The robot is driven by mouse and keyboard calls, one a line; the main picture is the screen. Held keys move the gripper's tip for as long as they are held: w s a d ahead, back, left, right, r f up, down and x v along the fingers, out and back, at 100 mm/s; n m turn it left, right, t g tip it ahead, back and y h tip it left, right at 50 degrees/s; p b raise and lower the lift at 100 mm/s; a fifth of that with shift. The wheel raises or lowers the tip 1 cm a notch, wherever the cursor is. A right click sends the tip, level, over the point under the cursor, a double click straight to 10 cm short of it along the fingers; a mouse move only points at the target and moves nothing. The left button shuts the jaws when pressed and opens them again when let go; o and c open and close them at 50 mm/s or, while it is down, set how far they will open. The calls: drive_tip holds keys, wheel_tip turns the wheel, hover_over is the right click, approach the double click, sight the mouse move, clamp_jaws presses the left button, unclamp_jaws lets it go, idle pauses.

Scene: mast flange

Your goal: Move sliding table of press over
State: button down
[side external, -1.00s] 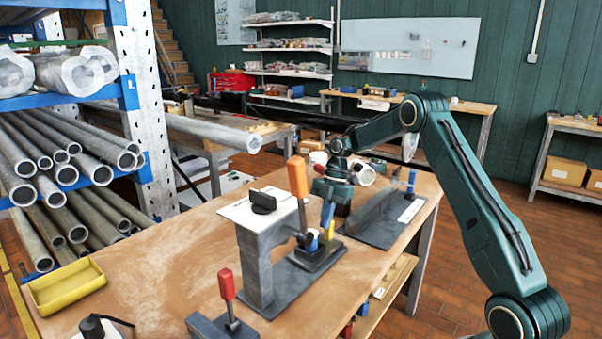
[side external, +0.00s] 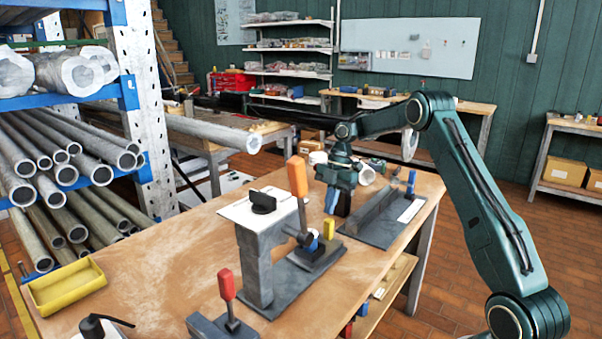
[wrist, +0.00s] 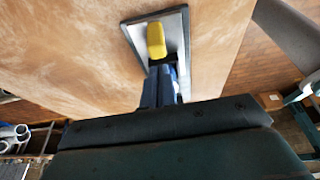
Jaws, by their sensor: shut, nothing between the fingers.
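The grey press (side external: 256,262) stands on the wooden bench with an orange lever (side external: 297,176) raised upright. Its dark sliding table (side external: 322,254) lies on the base plate at the right of the column. A yellow knob (side external: 328,229) stands upright on the table's right end, with a small blue part beside it. In the wrist view the yellow knob (wrist: 156,40) shows just beyond my fingertips. My gripper (side external: 331,211) is shut and empty, pointing down by the knob. Whether its fingertips touch the knob I cannot tell.
A dark angled fixture (side external: 384,215) stands close right of my gripper. A red-handled clamp (side external: 227,300) and yellow tray (side external: 67,287) are at the bench's near side. A pipe rack (side external: 140,110) stands at the left. The bench's left middle is clear.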

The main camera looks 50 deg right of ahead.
drive_tip(key=shift+a+v, duration=0.1)
drive_tip(key=shift+v, duration=0.75)
drive_tip(key=shift+a+v, duration=0.15)
drive_tip(key=shift+v, duration=0.65)
drive_tip(key=shift+r, duration=0.1)
drive_tip(key=shift+a+r, duration=0.35)
drive_tip(key=shift+r, duration=0.05)
drive_tip(key=s+a+r+m+t+h, duration=0.1)
drive_tip(key=s+a+r+m, duration=0.35)
drive_tip(key=a+r, duration=0.35)
drive_tip(key=s+a+r+m+t+h, duration=0.1)
drive_tip(key=s+a+r+m, duration=0.35)
drive_tip(key=a+r, duration=0.4)
drive_tip(key=s+a+f+m+t, duration=0.1)
drive_tip(key=s+a+m, duration=0.1)
drive_tip(key=s, duration=0.5)
drive_tip(key=s+a+f+m+t+h, duration=0.1)
drive_tip(key=s+a+f+m, duration=0.1)
drive_tip(key=s+m, duration=0.2)
drive_tip(key=s+a+f+m+t, duration=0.1)
drive_tip(key=s+a+f+m, duration=0.1)
drive_tip(key=s, duration=0.8)
drive_tip(key=shift+f+m+t+h, duration=0.2)
drive_tip(key=shift+m+t+h, duration=0.1)
drive_tip(key=shift+m+h, duration=0.15)
